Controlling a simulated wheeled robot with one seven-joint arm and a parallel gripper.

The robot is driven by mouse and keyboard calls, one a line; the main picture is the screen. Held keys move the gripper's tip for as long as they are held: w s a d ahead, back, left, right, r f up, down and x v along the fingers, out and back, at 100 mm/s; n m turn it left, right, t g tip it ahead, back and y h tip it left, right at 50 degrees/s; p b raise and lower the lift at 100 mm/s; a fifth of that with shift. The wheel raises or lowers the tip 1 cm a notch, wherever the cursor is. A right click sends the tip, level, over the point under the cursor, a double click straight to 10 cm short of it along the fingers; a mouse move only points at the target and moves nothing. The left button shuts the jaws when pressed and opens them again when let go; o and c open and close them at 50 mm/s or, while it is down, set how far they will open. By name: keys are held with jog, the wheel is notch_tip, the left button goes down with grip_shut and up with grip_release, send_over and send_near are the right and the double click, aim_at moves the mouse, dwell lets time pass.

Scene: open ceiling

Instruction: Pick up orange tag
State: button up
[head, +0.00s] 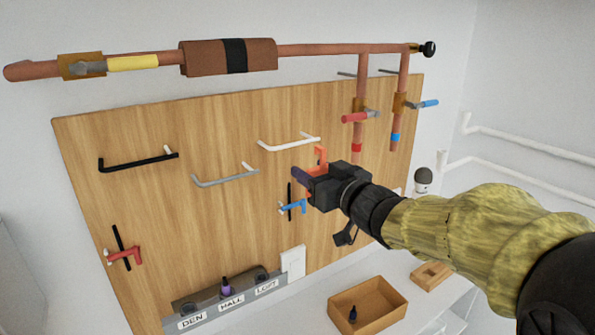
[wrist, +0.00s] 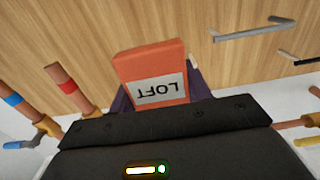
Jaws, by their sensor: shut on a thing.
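The orange tag (wrist: 151,60) carries a white label reading LOFT, which appears upside down in the wrist view. My gripper (wrist: 155,95) is shut on it, with dark fingers on both sides and the tag standing out beyond them. In the head view the orange tag (head: 320,156) shows as a small orange piece at the tips of my gripper (head: 308,177). It is held up in front of the wooden board, and its lower part is hidden by the gripper.
The wooden board (head: 225,130) carries black, grey and white bar handles. Copper pipes with red and blue valves run above and right. Below stands a grey rack (head: 235,304) labelled DEN, HALL, LOFT, with a purple piece (head: 226,287) at HALL. A wooden tray (head: 385,305) sits on the shelf.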

jog(key=b+v, duration=0.1)
jog(key=v, duration=0.7)
jog(key=shift+s+d, duration=0.25)
